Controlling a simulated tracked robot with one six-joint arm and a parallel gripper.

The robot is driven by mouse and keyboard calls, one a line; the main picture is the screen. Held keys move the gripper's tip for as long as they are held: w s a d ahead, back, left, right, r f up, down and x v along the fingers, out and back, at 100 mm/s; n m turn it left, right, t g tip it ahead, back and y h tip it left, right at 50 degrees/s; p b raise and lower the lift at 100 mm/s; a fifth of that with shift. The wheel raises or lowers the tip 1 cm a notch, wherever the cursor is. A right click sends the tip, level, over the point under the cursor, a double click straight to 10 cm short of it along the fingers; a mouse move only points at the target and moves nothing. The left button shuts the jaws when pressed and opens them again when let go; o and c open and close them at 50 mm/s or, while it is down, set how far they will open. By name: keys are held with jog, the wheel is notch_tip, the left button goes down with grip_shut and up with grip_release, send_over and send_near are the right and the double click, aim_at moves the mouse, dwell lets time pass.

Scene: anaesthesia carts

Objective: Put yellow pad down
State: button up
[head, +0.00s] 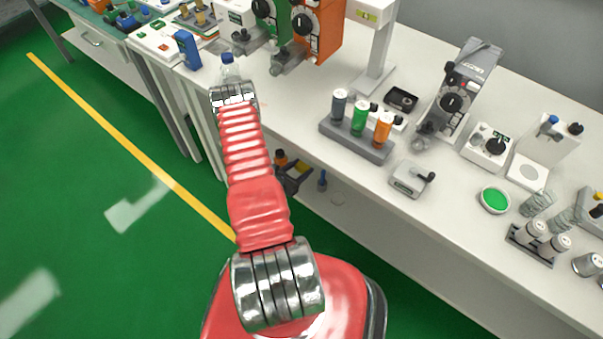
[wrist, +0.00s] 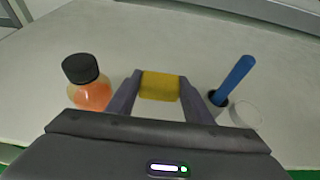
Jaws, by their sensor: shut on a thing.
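The yellow pad (wrist: 160,84) is a small block between the two fingers of my gripper (wrist: 159,91) in the wrist view. The fingers are shut on its left and right sides.
An orange bottle with a black cap (wrist: 86,84) stands close left of my gripper. A blue stick in a dark holder (wrist: 236,76) and a white round disc (wrist: 246,114) are close right. The shelf beyond the pad is clear. The bench top (head: 300,112) overhangs the shelf.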

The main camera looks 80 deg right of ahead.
jog(key=shift+f, duration=2.05)
jog(key=shift+f, duration=0.15)
jog(key=o, duration=1)
jog(key=shift+o, duration=0.5)
jog(key=shift+w, duration=0.1)
jog(key=shift+f, duration=0.1)
jog(key=shift+w, duration=0.1)
jog(key=shift+w+a+r, duration=0.1)
jog(key=shift+r, duration=0.15)
jog(key=v, duration=1.1)
jog(key=shift+a+r, duration=0.3)
